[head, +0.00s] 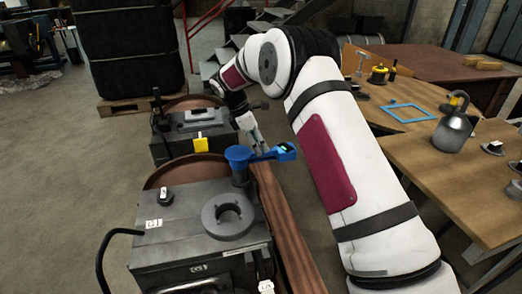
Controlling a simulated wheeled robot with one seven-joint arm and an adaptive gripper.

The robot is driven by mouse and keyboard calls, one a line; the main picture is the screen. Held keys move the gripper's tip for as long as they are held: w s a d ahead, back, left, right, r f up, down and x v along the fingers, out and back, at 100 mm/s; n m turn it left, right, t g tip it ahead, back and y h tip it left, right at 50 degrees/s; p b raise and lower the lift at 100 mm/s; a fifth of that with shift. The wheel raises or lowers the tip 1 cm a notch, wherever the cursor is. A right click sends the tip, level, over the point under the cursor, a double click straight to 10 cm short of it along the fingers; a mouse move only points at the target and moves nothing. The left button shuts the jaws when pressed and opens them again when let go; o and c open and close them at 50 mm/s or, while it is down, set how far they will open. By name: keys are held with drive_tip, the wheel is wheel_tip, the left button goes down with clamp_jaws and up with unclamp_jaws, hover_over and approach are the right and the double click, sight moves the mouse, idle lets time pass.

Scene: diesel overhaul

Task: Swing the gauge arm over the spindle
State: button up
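The blue gauge arm (264,156) sits on a blue post (239,172) at the back right of the dark grey machine block. It points right, past the block's edge, and its far end carries a small lit display (286,151). A round grey ring with a central hole (228,216), which may be the spindle, lies on the block in front of the post; the arm is not over it. My gripper (259,144) is pointed down just behind the gauge arm. Its fingertips are small and partly hidden, so I cannot tell if they touch it or are open.
A brown rail (285,225) runs along the right side. Wooden tables at right hold an oil can (453,132) and a blue frame (408,112). The floor at left is clear.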

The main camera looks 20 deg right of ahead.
sight(270, 154)
drive_tip(key=shift+x, duration=1.35)
drive_tip(key=shift+c, duration=0.3)
clamp_jaws()
drive_tip(key=shift+s, duration=0.1)
